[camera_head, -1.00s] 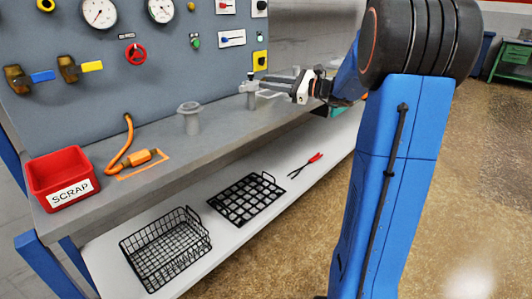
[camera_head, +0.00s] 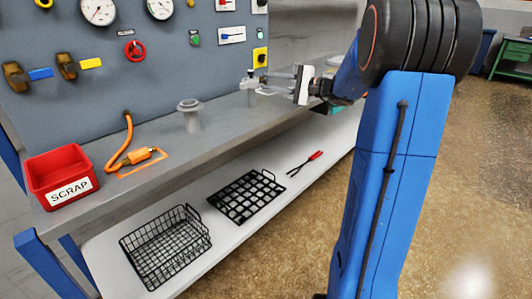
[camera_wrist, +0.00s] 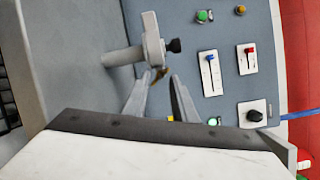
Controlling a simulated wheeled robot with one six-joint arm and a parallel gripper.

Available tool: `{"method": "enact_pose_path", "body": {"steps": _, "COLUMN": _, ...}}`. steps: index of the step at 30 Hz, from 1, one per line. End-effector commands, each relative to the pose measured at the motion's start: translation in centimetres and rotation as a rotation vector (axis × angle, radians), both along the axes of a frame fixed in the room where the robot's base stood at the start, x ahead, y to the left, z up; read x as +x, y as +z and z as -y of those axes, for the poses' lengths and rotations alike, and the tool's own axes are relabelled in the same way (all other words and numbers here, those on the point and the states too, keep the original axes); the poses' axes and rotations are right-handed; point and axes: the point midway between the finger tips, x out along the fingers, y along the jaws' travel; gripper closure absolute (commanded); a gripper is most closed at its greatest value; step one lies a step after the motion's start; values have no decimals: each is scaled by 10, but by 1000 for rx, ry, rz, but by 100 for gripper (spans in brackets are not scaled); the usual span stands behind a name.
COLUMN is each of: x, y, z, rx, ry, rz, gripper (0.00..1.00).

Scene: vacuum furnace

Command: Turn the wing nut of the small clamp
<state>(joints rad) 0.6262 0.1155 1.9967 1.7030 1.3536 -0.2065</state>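The small clamp (camera_wrist: 152,40) is a light grey piece on a grey pipe stub in the wrist view, with a black knob on its right side. In the head view the clamp (camera_head: 250,84) stands at the back of the bench and is small. My gripper (camera_wrist: 160,80) is open, with its two grey fingers apart. My gripper also shows in the head view (camera_head: 265,84), reaching left towards the clamp.
A grey flanged stub (camera_head: 190,117) stands on the bench, left of the clamp. The panel (camera_head: 215,60) with gauges and switches rises behind. A red SCRAP bin (camera_head: 62,178) and orange hose (camera_head: 130,152) are at left. Wire baskets lie on the lower shelf.

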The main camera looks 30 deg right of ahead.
Motion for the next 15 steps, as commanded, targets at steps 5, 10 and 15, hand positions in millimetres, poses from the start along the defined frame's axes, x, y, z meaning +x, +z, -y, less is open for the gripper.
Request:
{"method": "enact_pose_path", "body": {"steps": 5, "x": 0, "y": 0, "z": 0, "rx": -115, "ry": 0, "rz": 96, "gripper": 76}}
{"method": "enact_pose_path", "body": {"steps": 10, "x": 0, "y": 1, "z": 0, "rx": -225, "ry": 0, "rz": 187, "gripper": 76}}
{"method": "enact_pose_path", "body": {"steps": 15, "x": -13, "y": 1, "z": 12, "rx": -271, "ry": -3, "rz": 224, "gripper": 76}}
